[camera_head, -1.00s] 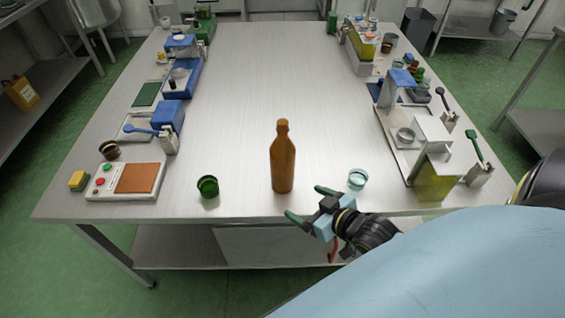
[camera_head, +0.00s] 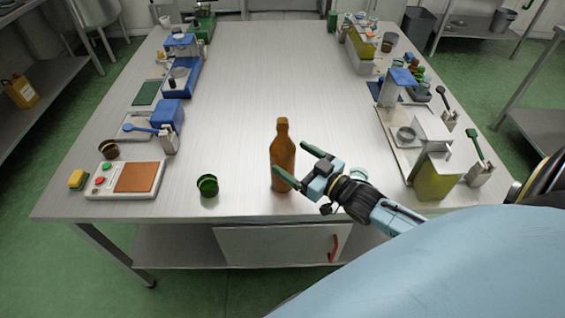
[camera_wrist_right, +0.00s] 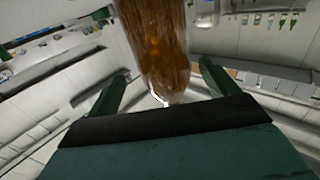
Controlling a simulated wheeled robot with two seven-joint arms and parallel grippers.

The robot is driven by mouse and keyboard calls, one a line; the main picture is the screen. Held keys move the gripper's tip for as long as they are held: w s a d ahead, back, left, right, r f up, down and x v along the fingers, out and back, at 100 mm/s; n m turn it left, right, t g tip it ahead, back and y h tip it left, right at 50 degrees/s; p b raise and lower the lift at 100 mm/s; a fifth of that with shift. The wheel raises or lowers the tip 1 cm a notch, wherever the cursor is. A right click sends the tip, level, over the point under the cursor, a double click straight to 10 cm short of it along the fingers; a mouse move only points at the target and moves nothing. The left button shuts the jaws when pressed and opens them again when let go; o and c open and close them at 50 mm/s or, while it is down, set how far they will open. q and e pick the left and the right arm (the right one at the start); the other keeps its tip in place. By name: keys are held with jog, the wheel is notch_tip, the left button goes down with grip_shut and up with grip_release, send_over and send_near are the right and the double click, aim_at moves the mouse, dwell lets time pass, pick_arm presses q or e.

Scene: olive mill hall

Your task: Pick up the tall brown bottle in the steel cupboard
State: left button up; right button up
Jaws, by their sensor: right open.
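The tall brown bottle (camera_head: 283,148) stands upright on the steel table (camera_head: 235,120), near its front edge, rather than inside a cupboard. My right gripper (camera_head: 290,158) is open at the bottle, its two green fingers pointing towards it. In the right wrist view the bottle (camera_wrist_right: 155,40) appears between the open fingers (camera_wrist_right: 163,72), with a gap on each side; its top is cut off by the frame. The lower finger passes in front of the bottle in the head view. A closed steel cupboard (camera_head: 270,246) with a red handle is under the table. My left gripper is not in view.
A small green glass (camera_head: 208,186) stands left of the bottle. A clear glass (camera_head: 358,174) is partly hidden behind my right wrist. The table's middle is clear.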

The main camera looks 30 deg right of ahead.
aim_at(277, 149)
jog(key=shift+a+x, duration=0.15)
jog(key=shift+x, duration=1.3)
jog(key=shift+a+x, duration=0.15)
jog(key=shift+x, duration=1.3)
jog(key=shift+s+f, duration=0.1)
jog(key=shift+c, duration=0.4)
jog(key=c, duration=1.4)
jog(key=shift+c, duration=1.1)
jog(key=shift+r, duration=0.3)
